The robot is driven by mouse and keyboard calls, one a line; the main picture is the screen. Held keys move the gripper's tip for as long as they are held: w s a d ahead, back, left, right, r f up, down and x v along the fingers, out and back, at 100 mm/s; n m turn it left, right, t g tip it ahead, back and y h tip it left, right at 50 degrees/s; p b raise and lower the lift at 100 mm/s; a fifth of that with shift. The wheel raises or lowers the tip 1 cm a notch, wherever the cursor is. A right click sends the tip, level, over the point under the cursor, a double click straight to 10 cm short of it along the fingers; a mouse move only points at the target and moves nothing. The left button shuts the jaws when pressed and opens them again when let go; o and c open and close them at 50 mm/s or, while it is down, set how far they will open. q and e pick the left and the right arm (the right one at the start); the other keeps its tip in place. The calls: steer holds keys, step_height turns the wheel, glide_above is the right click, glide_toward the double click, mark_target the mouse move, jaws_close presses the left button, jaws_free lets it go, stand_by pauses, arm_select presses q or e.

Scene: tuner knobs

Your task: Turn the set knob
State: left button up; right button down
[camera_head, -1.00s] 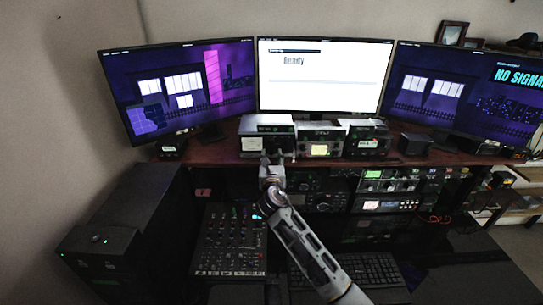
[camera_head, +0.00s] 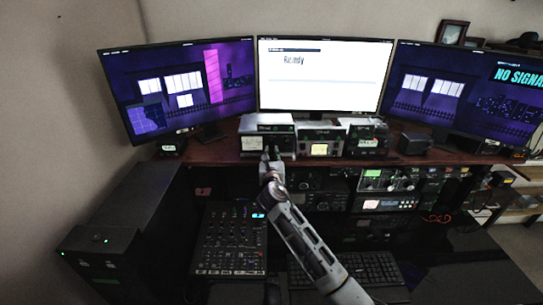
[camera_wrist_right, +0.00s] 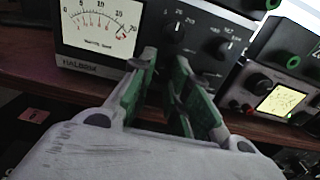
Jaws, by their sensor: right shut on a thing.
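A tuner box with a lit needle meter (camera_head: 252,143) stands at the left of a row of boxes on the desk shelf. Its meter (camera_wrist_right: 100,28) fills the upper left of the wrist view, with dark knobs (camera_wrist_right: 174,31) to its right. My right gripper (camera_head: 271,153) reaches the front of this box from below. In the wrist view its green-padded fingers (camera_wrist_right: 167,58) are shut on a knob low on the panel, taken as the set knob, which they mostly hide. I cannot read its label. My left gripper is not in view.
Two more boxes, one with a yellow-lit display (camera_head: 319,150), stand close on the right. Monitors (camera_head: 318,75) rise behind. A mixer (camera_head: 230,240), a keyboard (camera_head: 365,270) and rack equipment (camera_head: 390,180) lie below the shelf.

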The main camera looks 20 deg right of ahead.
steer(key=shift+m, duration=1.3)
steer(key=c, duration=1.3)
jaws_free()
steer(key=shift+c, duration=0.2)
steer(key=shift+s, duration=0.15)
steer(key=v, duration=1.1)
steer(key=shift+s, duration=0.35)
